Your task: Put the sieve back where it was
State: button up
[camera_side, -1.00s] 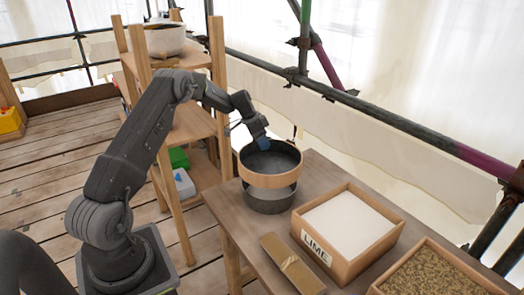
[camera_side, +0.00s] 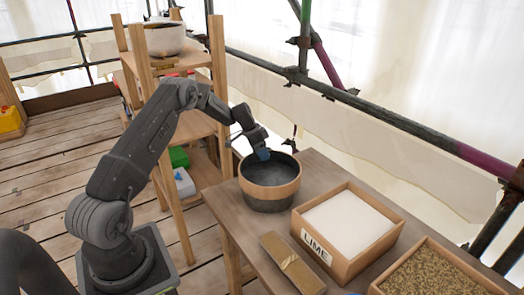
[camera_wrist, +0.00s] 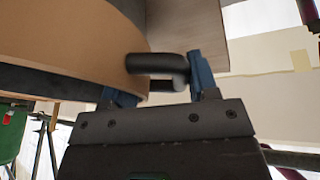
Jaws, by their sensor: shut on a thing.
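The sieve (camera_side: 284,188), a round wooden-rimmed ring with a dark inside, is at the far left end of the table. It sits level, right over a grey round tub (camera_side: 270,206), whose lower wall shows beneath it. Whether its weight rests on the tub cannot be told. My gripper (camera_side: 262,154) is at the sieve's far rim. In the wrist view, its blue fingers are on either side of a dark looped handle (camera_wrist: 152,64) next to the sieve's tan band (camera_wrist: 75,42), and they are shut on it.
A wooden float or block (camera_side: 290,262) lies at the table's front. A wooden shelf (camera_side: 200,125) stands behind to the left.

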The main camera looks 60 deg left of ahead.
jog(key=o, duration=1.2)
jog(key=v, duration=1.3)
jog(key=s+d+r+n+y, duration=0.1)
jog(key=s+d+r, duration=0.3)
jog(key=d+r, duration=0.55)
jog(key=s+d+r+n+y, duration=0.1)
jog(key=s+d+r, duration=0.35)
jog(key=d, duration=0.75)
jog(key=s+d, duration=0.4)
jog(key=s, duration=0.2)
jog(key=s+d+n+t, duration=0.1)
jog(key=s+d, duration=0.4)
jog(key=s, duration=0.2)
jog(key=s+d+r+n+t+y, duration=0.1)
jog(key=s+d, duration=0.3)
jog(key=s, duration=0.3)
jog(key=shift+s+d, duration=0.25)
jog(key=shift+d, duration=0.15)
